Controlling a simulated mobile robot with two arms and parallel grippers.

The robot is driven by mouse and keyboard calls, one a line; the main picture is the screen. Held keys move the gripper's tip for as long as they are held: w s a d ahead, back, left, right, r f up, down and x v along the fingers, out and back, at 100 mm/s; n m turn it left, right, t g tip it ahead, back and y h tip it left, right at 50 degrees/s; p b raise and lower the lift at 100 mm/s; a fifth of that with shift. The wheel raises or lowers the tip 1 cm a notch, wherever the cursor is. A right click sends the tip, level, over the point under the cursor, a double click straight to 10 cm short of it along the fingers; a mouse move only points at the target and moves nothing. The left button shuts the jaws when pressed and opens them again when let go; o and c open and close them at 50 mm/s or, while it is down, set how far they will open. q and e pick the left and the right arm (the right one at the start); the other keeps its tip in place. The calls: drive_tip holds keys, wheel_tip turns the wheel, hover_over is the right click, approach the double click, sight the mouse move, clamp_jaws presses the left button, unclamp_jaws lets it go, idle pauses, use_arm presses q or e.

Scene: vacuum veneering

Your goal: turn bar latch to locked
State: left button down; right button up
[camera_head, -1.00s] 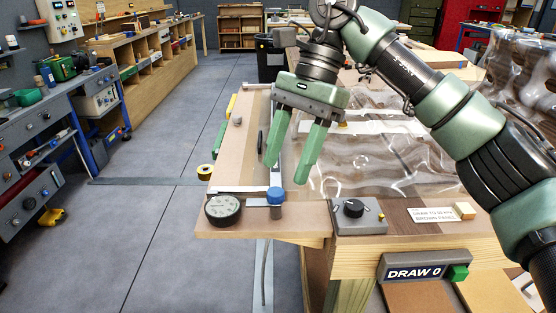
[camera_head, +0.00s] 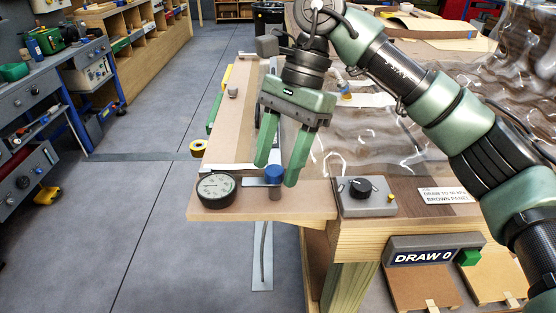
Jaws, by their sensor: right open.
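A blue-capped knob (camera_head: 275,173) on a short metal post stands at the near left corner of the bench, where metal bars meet. It appears to be the bar latch; a short flat metal piece (camera_head: 253,182) extends left from it. My right gripper (camera_head: 277,172) is open and pointing down, with its two green fingers apart on either side of the blue cap in the picture. Whether a finger touches the cap, I cannot tell. Part of the metal bar behind is hidden by the fingers. My left gripper is not in view.
A round dial gauge (camera_head: 216,190) lies close left of the latch. A control box with a black knob (camera_head: 361,190) stands to its right. A clear wrinkled sheet (camera_head: 375,150) covers the bench top. A "DRAW 0" display (camera_head: 422,257) sits on the bench front. Open floor lies left.

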clamp_jaws()
